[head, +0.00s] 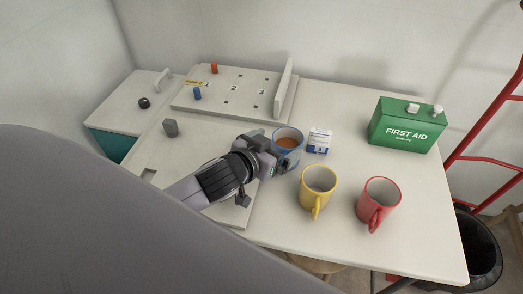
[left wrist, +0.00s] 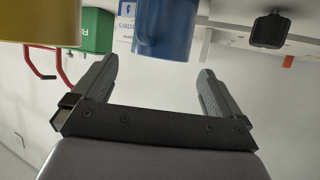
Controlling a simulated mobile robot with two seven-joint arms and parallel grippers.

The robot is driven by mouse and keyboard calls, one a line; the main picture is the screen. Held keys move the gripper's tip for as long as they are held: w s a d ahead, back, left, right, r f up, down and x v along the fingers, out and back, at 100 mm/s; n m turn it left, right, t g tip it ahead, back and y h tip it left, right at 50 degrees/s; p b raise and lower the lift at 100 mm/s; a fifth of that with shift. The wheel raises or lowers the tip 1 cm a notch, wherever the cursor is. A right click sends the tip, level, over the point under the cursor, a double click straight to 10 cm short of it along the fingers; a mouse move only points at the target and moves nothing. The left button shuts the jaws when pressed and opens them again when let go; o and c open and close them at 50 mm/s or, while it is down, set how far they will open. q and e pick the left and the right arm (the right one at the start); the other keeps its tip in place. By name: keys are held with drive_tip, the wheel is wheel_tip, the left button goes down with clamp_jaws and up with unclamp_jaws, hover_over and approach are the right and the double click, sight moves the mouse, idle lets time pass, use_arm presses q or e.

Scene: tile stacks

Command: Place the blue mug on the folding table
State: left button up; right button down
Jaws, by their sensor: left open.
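The blue mug (head: 292,153) stands upright with brown contents on the white table (head: 340,240), right at the tip of my left gripper (head: 272,152). The gripper hides part of the mug's left side. In the left wrist view the blue mug (left wrist: 163,32) lies ahead, between the lines of the two spread fingers (left wrist: 156,78), with clear space to each finger. The left gripper is open and holds nothing. My right gripper is not in view.
A yellow mug (head: 318,187) and a red mug (head: 380,203) stand in front and right. A small white-and-blue box (head: 319,141) is close beside the blue mug. A green first aid box (head: 405,126) stands at back right. A pegboard (head: 230,93) with an upright panel (head: 285,90) is behind.

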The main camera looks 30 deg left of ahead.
use_arm(q)
drive_tip(key=v, duration=0.6)
use_arm(e)
drive_tip(key=shift+r, duration=0.1)
use_arm(q)
drive_tip(key=shift+d, duration=0.1)
use_arm(e)
drive_tip(key=shift+s+d, duration=0.1)
